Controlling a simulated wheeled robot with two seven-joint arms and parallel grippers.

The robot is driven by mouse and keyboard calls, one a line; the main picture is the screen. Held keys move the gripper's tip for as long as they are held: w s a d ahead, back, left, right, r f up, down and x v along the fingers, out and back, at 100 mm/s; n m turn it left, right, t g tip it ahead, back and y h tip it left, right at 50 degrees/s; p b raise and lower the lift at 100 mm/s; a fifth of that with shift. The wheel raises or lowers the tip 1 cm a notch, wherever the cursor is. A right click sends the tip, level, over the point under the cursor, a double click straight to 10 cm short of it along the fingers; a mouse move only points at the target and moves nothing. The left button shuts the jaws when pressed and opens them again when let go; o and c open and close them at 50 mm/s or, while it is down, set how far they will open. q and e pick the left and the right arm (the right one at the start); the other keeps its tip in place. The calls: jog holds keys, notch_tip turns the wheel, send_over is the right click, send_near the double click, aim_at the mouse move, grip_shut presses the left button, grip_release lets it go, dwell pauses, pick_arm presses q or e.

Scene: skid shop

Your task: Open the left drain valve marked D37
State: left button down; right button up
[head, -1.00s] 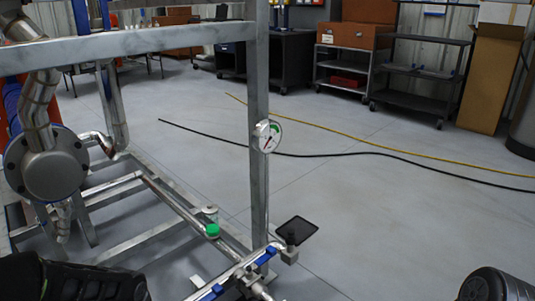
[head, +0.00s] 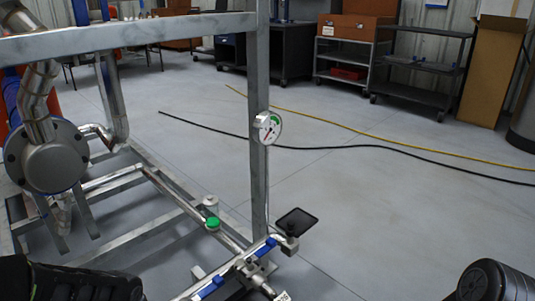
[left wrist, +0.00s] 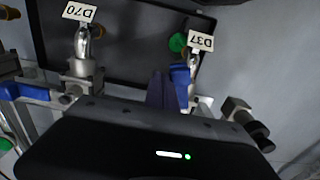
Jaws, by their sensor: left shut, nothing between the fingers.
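In the left wrist view, the tag D37 (left wrist: 201,41) hangs at the silver outlet of the right-hand valve. That valve's blue handle (left wrist: 180,78) stands just below the tag. My left gripper (left wrist: 157,90) is shut and empty, its dark fingers immediately left of this handle; I cannot tell whether they touch. The tag D70 (left wrist: 79,12) marks the other valve, whose blue handle (left wrist: 32,92) lies sideways to the left. In the head view, two blue handles (head: 265,250) show on the pipe at the bottom; their tags are unreadable there.
A steel frame post (head: 258,180) with a round gauge (head: 269,127) rises behind the valves. A green cap (head: 213,223) sits on the lower pipe. Hoses (head: 340,148) cross the otherwise open floor.

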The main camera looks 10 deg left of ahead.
pick_arm(q)
jog(key=shift+s, duration=0.75)
jog(key=shift+s+a, duration=0.15)
jog(key=shift+s, duration=0.4)
jog(key=shift+w, duration=0.15)
jog(key=shift+w+d, duration=0.35)
